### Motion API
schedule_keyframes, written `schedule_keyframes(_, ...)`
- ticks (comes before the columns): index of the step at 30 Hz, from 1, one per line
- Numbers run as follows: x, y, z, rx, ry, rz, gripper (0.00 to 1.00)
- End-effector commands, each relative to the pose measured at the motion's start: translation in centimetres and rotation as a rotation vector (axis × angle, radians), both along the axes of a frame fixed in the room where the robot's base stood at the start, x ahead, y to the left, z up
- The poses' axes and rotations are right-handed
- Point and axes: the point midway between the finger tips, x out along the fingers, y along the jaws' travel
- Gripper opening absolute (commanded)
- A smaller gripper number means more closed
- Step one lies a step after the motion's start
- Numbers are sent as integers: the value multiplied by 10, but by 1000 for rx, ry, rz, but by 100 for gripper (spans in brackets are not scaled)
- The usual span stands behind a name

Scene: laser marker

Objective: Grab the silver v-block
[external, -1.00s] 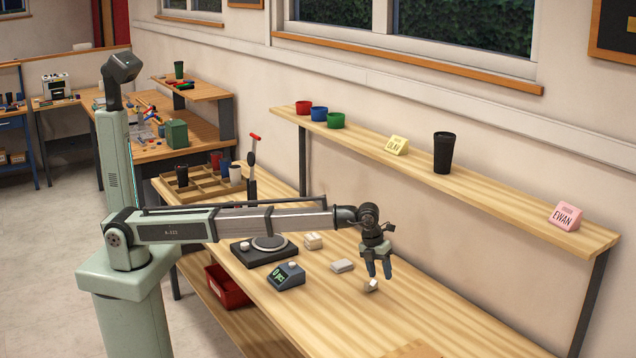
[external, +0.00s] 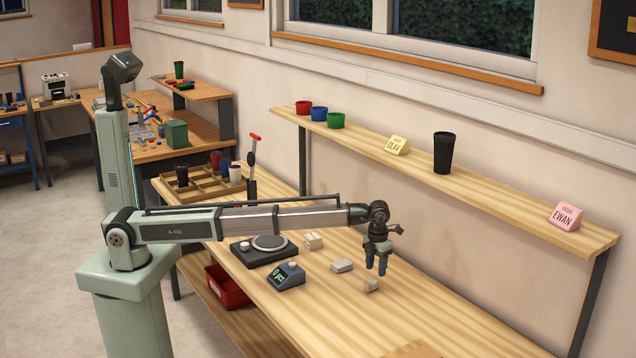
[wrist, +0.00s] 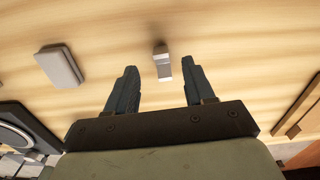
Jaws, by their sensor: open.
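A small pale silvery block (external: 372,286), which looks like the v-block, lies on the wooden bench below my gripper. In the wrist view the block (wrist: 162,64) shows ahead of the fingertips, between their lines and nearer the right finger. My gripper (external: 377,270) points down above the bench, its two fingers apart and empty. The block's groove is too small to make out.
A flat grey-white block (external: 342,266) lies left of the gripper; it also shows in the wrist view (wrist: 59,66). A digital readout box (external: 286,275) and a black round-topped plate unit (external: 264,249) stand further left. The bench to the right is mostly clear.

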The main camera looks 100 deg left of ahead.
Motion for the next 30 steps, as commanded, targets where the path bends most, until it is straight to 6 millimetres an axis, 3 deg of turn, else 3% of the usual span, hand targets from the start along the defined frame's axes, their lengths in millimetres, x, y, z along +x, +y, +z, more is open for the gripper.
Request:
schedule_keyframes(8, 0, 0, -17, 0, 0, 0, 53)
schedule_keyframes(19, 1, 0, -60, 0, 0, 0, 53)
schedule_keyframes(27, 1, 0, -63, 0, -1, 1, 52)
schedule_keyframes(30, 1, 0, -62, 0, -1, 0, 43)
